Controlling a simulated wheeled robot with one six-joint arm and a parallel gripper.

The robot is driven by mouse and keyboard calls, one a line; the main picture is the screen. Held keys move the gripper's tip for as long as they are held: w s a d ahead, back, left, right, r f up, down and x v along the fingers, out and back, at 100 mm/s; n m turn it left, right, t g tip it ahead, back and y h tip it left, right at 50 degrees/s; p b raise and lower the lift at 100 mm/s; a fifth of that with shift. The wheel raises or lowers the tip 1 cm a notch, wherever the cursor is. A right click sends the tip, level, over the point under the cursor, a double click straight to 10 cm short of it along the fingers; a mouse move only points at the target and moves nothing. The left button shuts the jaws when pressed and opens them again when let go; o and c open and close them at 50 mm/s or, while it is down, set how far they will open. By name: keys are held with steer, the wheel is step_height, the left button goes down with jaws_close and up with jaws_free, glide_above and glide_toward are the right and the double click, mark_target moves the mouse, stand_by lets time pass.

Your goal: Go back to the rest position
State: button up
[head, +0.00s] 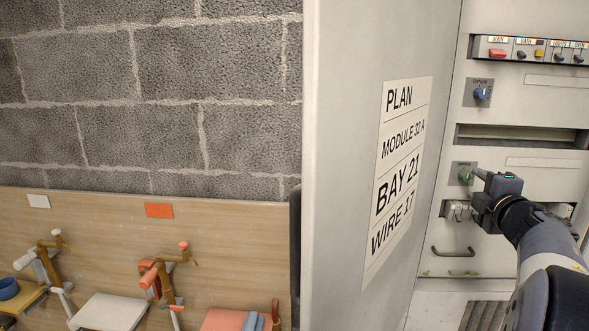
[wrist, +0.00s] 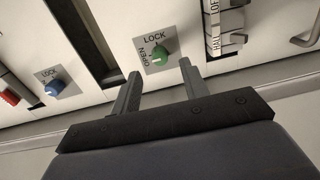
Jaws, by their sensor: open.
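My gripper (head: 480,174) is in front of the grey cabinet at the right of the head view, by a green knob (head: 465,176). In the wrist view my gripper (wrist: 160,84) has its two fingers spread with nothing between their tips. There the green knob (wrist: 160,57) sits on a plate lettered LOCK and OPEN, just beyond and between the fingertips. The fingers look apart from it, though the gap in depth is hard to judge. I cannot tell for sure which way the knob points.
A blue knob (head: 482,94) is higher on the cabinet, below a switch row (head: 525,52). A handle (head: 453,252) is below. A panel with a PLAN sign (head: 398,170) stands left of my arm. Reel holders (head: 160,270) stand along a wooden board at the left.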

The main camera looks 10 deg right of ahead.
mark_target(467, 178)
steer(key=x, duration=0.4)
steer(key=shift+w+d, duration=0.1)
steer(key=shift+w, duration=0.2)
steer(key=shift+s, duration=0.1)
